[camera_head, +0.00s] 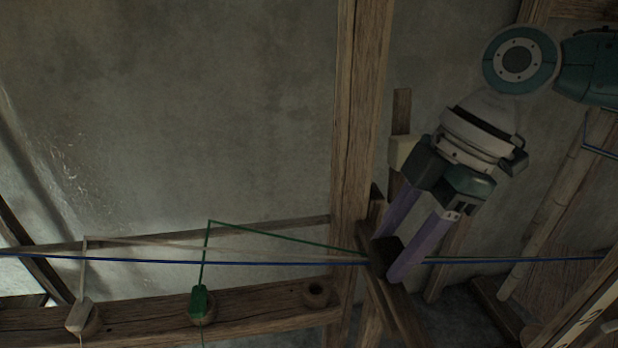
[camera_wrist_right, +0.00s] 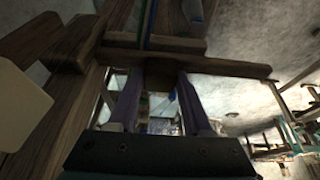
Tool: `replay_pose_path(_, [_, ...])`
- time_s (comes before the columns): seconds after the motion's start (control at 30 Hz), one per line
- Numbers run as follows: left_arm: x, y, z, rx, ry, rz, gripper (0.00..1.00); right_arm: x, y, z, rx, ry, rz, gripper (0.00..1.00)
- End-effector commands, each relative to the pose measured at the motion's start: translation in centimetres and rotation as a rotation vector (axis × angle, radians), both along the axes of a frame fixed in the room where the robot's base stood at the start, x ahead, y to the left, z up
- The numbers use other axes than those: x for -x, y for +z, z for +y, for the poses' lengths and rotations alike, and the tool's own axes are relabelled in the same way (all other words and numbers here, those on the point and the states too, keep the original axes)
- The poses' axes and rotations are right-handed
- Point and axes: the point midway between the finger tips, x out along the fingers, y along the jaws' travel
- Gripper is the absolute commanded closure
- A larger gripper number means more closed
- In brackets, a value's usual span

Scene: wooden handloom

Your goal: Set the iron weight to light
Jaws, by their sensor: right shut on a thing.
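My right gripper (camera_head: 387,259) comes down from the upper right, its two purple fingers closed on a small dark block (camera_head: 384,250) beside the wooden post. The block may be the iron weight; its markings and any light setting cannot be read. In the right wrist view the gripper (camera_wrist_right: 158,78) has a dark brown piece (camera_wrist_right: 159,72) between its fingertips, under a wooden crossbar. The fingers hide part of the block. My left gripper is not in view.
A wooden post (camera_head: 361,110) stands left of the gripper. A blue cord (camera_head: 250,263) runs across at block height. A green cord (camera_head: 285,238) slopes toward the block.

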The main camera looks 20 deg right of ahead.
Motion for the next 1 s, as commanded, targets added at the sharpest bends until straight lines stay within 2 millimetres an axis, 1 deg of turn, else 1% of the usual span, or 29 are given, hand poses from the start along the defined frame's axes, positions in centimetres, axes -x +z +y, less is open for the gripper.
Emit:
replay_pose_path(0.13, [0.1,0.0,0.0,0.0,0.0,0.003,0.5,-0.1,0.1,0.0,-0.001,-0.001,-0.004,1.0])
replay_pose_path(0.17, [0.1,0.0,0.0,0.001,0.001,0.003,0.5,-0.1,0.1,0.0,-0.001,-0.001,-0.004,0.49])
replay_pose_path(0.4, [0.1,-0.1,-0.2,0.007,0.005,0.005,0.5,-0.1,0.1,0.0,0.0,0.0,-0.003,0.22])
replay_pose_path(0.43, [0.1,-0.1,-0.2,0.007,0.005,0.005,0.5,-0.1,0.1,0.0,0.0,0.0,-0.003,0.2])
replay_pose_path(0.67, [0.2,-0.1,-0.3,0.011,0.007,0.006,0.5,-0.1,0.1,0.0,0.0,0.0,-0.003,0.2])
replay_pose_path(0.77, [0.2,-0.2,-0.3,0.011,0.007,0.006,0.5,-0.1,0.6,-0.2,0.0,0.0,-0.005,0.2])
replay_pose_path(0.87, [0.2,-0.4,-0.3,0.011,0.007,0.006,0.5,0.0,1.9,-0.8,0.001,0.001,-0.008,0.2])
replay_pose_path(1.0, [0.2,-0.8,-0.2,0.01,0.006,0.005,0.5,0.3,4.6,-2.0,0.002,-0.001,-0.009,0.2])
